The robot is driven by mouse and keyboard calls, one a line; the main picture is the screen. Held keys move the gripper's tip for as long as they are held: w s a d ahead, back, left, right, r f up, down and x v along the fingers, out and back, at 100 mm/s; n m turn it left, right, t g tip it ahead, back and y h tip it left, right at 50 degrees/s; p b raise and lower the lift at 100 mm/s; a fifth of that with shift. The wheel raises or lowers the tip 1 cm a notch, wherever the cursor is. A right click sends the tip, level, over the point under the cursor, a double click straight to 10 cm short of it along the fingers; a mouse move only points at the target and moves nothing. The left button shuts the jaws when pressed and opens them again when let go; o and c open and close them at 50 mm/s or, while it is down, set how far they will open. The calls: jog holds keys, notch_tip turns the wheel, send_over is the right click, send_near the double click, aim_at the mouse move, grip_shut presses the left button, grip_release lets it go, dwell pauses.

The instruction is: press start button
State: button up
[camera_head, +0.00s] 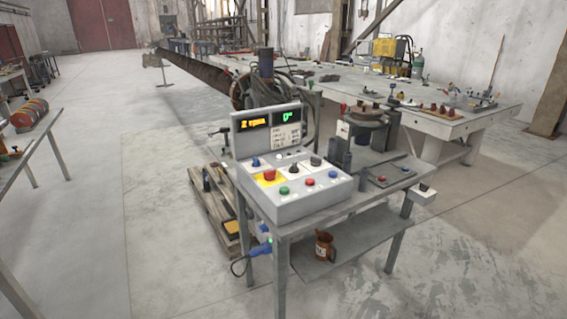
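A grey control box (283,208) sits on the near left corner of a grey metal table. Its sloped front carries several knobs and buttons. A green button (284,190) is at the lower left, a red one (309,182) is to its right, and a blue one (333,174) is further right. A larger red button (269,175) sits on a yellow patch above the green one. I cannot read which is labelled start. An upright display panel (268,132) with lit digits stands behind them. My gripper is not in view.
The grey table (352,202) has a lower shelf with a brown mug (325,246). A wooden pallet (214,213) lies left of it. A long workbench (447,124) with tools stands behind at right, another table at left. The floor in front and between is clear.

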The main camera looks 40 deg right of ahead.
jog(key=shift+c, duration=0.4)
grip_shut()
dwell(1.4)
